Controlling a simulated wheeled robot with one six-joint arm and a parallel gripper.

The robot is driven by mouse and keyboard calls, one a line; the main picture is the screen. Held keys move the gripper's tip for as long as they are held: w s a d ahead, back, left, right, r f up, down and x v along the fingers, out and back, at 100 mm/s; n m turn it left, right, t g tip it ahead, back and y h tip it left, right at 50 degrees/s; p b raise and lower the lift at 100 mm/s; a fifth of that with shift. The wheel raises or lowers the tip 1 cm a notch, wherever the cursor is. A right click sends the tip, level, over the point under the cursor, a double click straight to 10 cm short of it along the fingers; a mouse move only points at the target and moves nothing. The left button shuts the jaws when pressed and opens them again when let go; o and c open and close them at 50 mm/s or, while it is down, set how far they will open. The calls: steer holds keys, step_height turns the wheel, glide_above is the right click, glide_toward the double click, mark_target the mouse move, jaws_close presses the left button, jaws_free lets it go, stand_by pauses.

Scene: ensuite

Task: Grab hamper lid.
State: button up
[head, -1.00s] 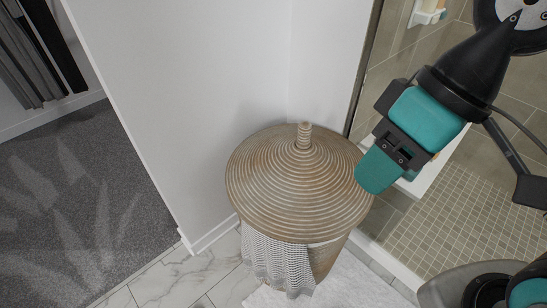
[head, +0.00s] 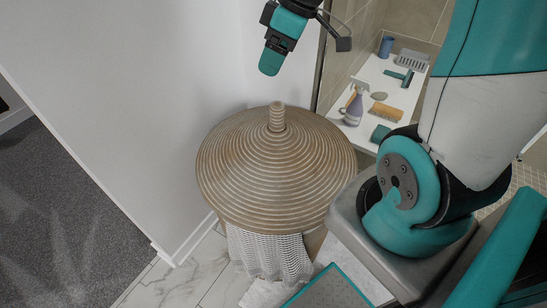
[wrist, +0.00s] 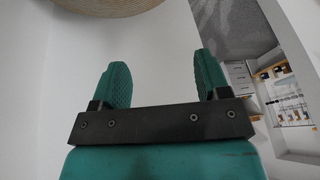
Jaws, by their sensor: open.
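The hamper lid (head: 240,170) is a wide, woven, cone-shaped cover with a short upright knob (head: 277,117) on top. It sits on the hamper in the middle of the head view. A strip of its rim (wrist: 105,5) shows at the top of the wrist view. My gripper (head: 270,66) is above the lid, a little behind and left of the knob in the picture, and apart from it. In the wrist view my gripper (wrist: 160,80) has its two teal fingers spread with nothing between them. The hamper body is mostly hidden under the lid and a cloth.
A grey-white textured cloth (head: 265,255) hangs down the hamper's front. A white wall stands close behind and left. On the right, a white bench (head: 400,98) holds a spray bottle (head: 354,105), brushes and a blue cup (head: 386,46). Marble floor (head: 195,275) is clear at left front.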

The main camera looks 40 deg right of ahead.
glide_toward(278, 104)
steer(key=shift+t+h, duration=0.4)
steer(key=b+x, duration=0.1)
steer(key=x, duration=0.5)
steer(key=shift+a+f, duration=0.2)
steer(key=shift+s+a+x, duration=0.1)
steer(key=shift+s+x, duration=0.05)
steer(key=shift+x, duration=1.35)
steer(key=shift+s+a+x, duration=0.1)
steer(key=shift+s+x, duration=0.05)
steer(key=shift+x, duration=1.35)
jaws_close()
